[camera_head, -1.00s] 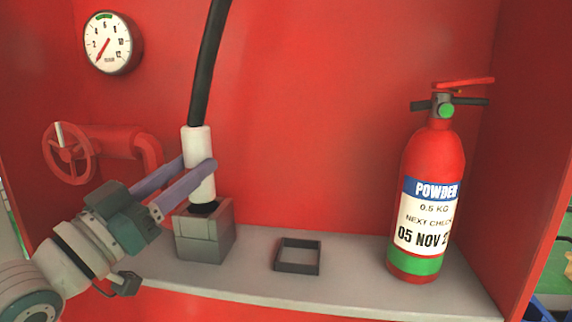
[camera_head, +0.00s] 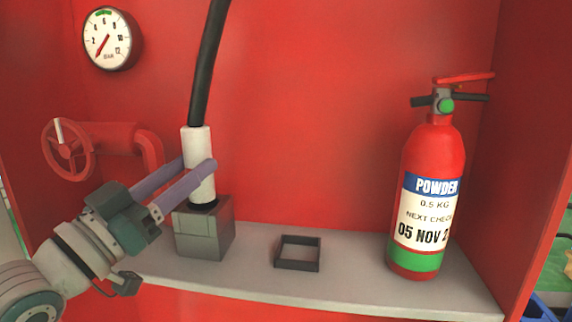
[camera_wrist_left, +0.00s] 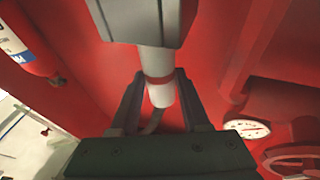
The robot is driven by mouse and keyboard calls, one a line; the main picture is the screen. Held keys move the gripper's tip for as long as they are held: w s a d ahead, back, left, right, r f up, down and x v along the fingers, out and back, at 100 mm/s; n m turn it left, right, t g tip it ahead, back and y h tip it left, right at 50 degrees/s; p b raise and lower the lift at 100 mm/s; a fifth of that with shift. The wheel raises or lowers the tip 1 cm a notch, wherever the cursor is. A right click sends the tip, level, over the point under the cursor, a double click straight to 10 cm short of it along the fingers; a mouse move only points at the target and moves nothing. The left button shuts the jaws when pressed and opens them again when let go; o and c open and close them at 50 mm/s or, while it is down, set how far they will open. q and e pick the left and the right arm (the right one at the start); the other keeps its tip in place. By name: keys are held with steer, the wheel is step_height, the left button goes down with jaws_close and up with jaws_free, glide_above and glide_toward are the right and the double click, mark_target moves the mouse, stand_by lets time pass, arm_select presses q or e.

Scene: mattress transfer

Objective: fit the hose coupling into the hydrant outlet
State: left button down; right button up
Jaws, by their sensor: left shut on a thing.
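The white hose coupling (camera_head: 198,150) hangs upright on a black hose (camera_head: 208,60). My left gripper (camera_head: 207,168) is shut around it. The coupling's lower end meets the top of a grey block (camera_head: 205,238), which I take as the hydrant outlet. A thin dark strip shows where they meet; how deep the coupling sits is hidden. In the left wrist view the white coupling (camera_wrist_left: 156,60) lies between my fingers and runs up to the grey block (camera_wrist_left: 140,15). My right gripper is in no view.
A dark square frame (camera_head: 298,265) lies on the grey shelf (camera_head: 350,285), right of the block. A red fire extinguisher (camera_head: 432,160) stands further right. A red valve wheel (camera_head: 68,150) and pipe are at left, below a round gauge (camera_head: 108,38). Shelf between block and extinguisher is mostly clear.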

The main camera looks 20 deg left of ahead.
mark_target(192, 197)
arm_select(q)
steer(key=shift+f+b, duration=1.6)
steer(key=shift+f, duration=0.3)
steer(key=shift+c, duration=1.5)
jaws_free()
steer(key=shift+f, duration=0.15)
steer(key=v, duration=0.9)
steer(key=shift+s+p, duration=0.3)
steer(key=shift+s, duration=0.1)
